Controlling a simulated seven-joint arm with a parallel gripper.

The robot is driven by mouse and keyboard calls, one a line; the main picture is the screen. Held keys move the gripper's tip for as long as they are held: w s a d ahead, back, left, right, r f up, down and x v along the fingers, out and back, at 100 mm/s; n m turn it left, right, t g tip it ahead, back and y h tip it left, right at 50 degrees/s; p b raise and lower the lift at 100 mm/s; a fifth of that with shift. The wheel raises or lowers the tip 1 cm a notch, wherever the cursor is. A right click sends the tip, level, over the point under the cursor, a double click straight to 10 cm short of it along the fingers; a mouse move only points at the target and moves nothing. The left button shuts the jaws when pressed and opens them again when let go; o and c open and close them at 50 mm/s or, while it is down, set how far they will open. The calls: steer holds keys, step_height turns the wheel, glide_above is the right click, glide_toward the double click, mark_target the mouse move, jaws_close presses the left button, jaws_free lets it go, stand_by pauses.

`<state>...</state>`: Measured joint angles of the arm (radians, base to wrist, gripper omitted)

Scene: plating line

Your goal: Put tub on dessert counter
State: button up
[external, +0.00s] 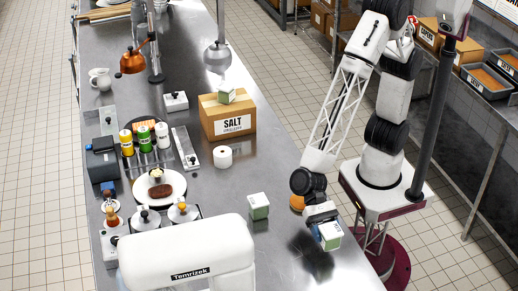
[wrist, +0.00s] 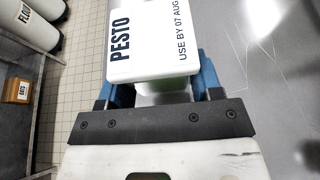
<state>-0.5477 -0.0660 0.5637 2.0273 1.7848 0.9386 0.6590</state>
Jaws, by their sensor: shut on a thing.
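A white and green tub (external: 331,236) is held in my gripper (external: 322,217), over the right edge area of the steel counter (external: 280,225). In the wrist view the tub's white label (wrist: 150,45) reads PESTO, and the blue fingers of my gripper (wrist: 155,85) press on both its sides. A similar tub (external: 258,206) stands on the counter to the left of my gripper. Another tub (external: 227,95) sits on top of the salt box. No surface is marked as the dessert counter, so I cannot tell which it is.
The cardboard salt box (external: 228,118) and a white paper roll (external: 222,157) stand farther back. An orange round thing (external: 297,203) lies near my wrist. A white Temrizek machine (external: 187,255) fills the near end. A plate with food (external: 159,187) is at left. Clear steel lies around the nearby tub.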

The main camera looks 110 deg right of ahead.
glide_above(305, 282)
steer(key=shift+w+f, duration=0.1)
steer(key=shift+f, duration=0.55)
steer(key=shift+f, duration=0.1)
steer(key=shift+f, duration=1.65)
steer(key=shift+f, duration=0.15)
steer(key=o, duration=1)
steer(key=v, duration=1.2)
